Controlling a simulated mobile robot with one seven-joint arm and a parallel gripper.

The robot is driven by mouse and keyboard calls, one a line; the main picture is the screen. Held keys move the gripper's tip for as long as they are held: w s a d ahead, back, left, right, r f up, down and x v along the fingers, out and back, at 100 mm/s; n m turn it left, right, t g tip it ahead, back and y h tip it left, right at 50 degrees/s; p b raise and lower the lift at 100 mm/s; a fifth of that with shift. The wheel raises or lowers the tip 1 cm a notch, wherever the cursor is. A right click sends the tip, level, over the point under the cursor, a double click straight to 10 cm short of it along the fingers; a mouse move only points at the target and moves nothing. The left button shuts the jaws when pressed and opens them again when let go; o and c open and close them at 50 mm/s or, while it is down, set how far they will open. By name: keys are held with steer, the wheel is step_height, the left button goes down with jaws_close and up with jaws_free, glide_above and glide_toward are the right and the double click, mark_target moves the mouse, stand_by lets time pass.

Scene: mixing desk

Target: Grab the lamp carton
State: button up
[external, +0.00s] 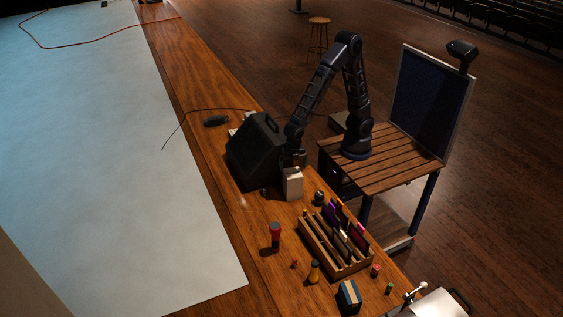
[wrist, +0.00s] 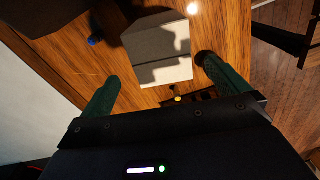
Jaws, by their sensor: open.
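A plain pale upright carton (external: 293,184), which looks like the lamp carton, stands on the wooden desk beside the dark wedge-shaped box. My gripper (external: 294,160) is just above its top in the external view. In the wrist view the carton (wrist: 160,32) lies between the two green fingers of my open gripper (wrist: 160,69), with a gap on each side. A dark shadow falls across its face. I cannot tell how far down its sides the fingers reach, and no label is readable.
The dark wedge-shaped box (external: 256,150) stands close on the left. A wooden rack (external: 341,262) with coloured items is to the right. A red-topped torch-like object (external: 275,236), small bottles and a blue-yellow box (external: 348,297) stand nearby. Bare desk lies toward the front left.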

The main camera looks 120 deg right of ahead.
mark_target(291, 181)
steer(key=shift+s+f, duration=0.1)
steer(key=shift+f, duration=4.7)
steer(key=shift+c, duration=0.2)
steer(key=c, duration=0.9)
steer(key=shift+r, duration=0.1)
